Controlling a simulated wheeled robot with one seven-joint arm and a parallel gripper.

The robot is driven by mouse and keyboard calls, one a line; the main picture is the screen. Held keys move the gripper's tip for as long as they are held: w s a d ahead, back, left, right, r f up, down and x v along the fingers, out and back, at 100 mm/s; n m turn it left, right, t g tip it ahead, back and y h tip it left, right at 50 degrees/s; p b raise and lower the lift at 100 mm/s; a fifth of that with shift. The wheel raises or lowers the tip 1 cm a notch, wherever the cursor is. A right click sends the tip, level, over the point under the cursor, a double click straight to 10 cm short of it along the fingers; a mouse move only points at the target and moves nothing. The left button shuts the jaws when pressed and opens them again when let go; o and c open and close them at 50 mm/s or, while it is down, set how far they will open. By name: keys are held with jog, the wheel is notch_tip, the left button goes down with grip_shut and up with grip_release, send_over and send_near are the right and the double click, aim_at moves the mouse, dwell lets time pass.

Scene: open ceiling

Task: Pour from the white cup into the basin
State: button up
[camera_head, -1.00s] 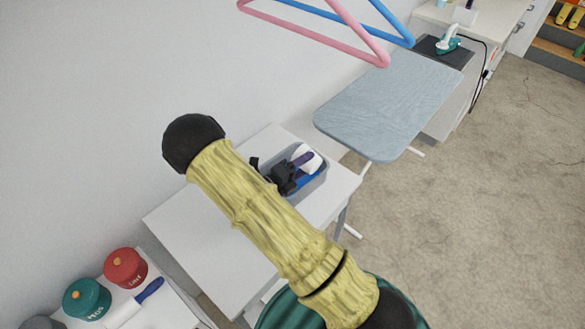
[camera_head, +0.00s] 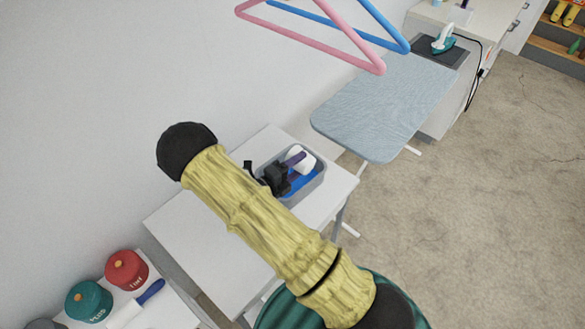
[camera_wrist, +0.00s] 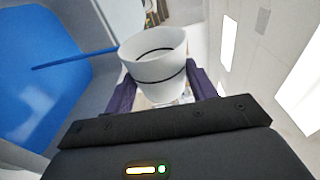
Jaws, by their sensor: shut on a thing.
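The white cup (camera_wrist: 155,62) is held between the purple fingers of my gripper (camera_wrist: 160,92) in the wrist view. A dark ring runs around the cup, and its open mouth shows. In the head view the cup (camera_head: 299,158) is tilted over the basin, with my gripper (camera_head: 290,164) shut around it. The grey basin (camera_head: 318,186) stands on the white table, with a blue area inside it. The blue inside of the basin (camera_wrist: 45,65) fills the left of the wrist view. My arm hides part of the basin, and I cannot tell whether anything flows from the cup.
The white table (camera_head: 185,225) has free room left of the basin. An ironing board (camera_head: 385,105) stands to the right. Pink and blue hangers (camera_head: 320,40) hang above.

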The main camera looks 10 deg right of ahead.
jog(key=shift+w+d+r, duration=0.1)
jog(key=shift+w+d, duration=0.05)
jog(key=shift+d, duration=0.1)
jog(key=shift+s+n, duration=0.25)
jog(key=shift+n, duration=0.05)
jog(key=shift+d+f+m+b, duration=0.25)
jog(key=shift+f+m+b, duration=0.25)
jog(key=shift+m+b, duration=0.35)
jog(key=shift+s+f+b, duration=0.1)
jog(key=shift+s+b, duration=0.05)
jog(key=shift+b, duration=0.45)
jog(key=shift+s+d+m+p, duration=0.25)
jog(key=shift+s+m+p, duration=0.1)
jog(key=shift+m, duration=0.2)
jog(key=shift+s+d, duration=0.1)
jog(key=shift+d, duration=0.1)
jog(key=shift+s+m, duration=0.15)
jog(key=shift+m, duration=0.25)
